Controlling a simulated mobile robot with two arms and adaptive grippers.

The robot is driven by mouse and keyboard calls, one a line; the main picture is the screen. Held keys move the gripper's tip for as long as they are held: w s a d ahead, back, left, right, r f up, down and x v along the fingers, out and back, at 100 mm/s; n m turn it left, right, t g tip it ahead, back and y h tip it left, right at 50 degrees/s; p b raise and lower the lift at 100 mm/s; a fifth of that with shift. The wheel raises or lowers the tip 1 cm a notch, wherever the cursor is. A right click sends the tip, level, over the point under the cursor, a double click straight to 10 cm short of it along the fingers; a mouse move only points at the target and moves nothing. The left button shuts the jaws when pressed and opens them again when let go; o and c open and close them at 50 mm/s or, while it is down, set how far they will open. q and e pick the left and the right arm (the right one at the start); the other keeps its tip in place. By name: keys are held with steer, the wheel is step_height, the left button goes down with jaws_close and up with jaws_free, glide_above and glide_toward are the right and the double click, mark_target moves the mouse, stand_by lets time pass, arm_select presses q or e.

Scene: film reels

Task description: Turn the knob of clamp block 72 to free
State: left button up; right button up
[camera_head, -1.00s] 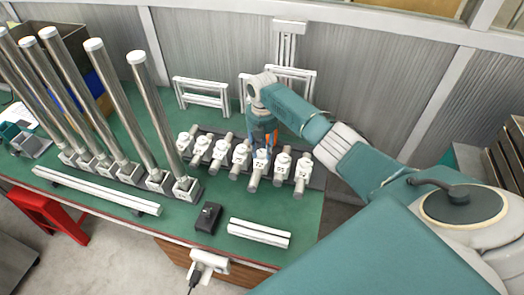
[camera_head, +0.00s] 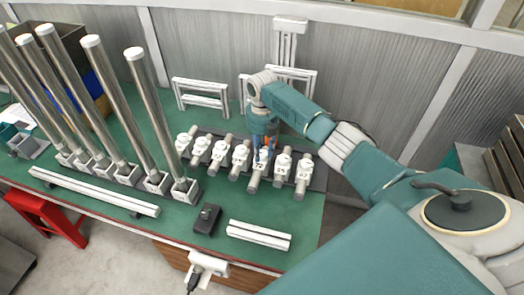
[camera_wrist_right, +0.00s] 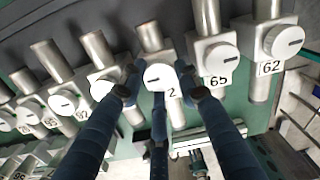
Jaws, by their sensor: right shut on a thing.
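Clamp block 72 (camera_head: 262,160) is a white block with a round knob, third from the right in the row in the head view. In the right wrist view its white knob (camera_wrist_right: 159,77) sits between my dark blue fingers, with a short dark slot mark on its face. Only a "2" of its label (camera_wrist_right: 173,93) shows; a finger hides the rest. My right gripper (camera_wrist_right: 158,84) is shut on this knob, with fingers at both sides and one below. In the head view the right gripper (camera_head: 264,140) is over the block. My left gripper is out of view.
Block 65 (camera_wrist_right: 216,57) and block 62 (camera_wrist_right: 285,40) stand close at its right in the wrist view; several similar blocks stand at its left. Tall metal tubes (camera_head: 146,100) stand left on the green table. A black box (camera_head: 207,219) and white bar (camera_head: 258,235) lie in front.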

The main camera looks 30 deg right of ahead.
mark_target(262, 153)
steer(key=shift+w+d+r, duration=0.1)
steer(key=shift+r, duration=0.05)
steer(key=o, duration=1.1)
steer(key=shift+o, duration=0.2)
step_height(262, 153, up, 12)
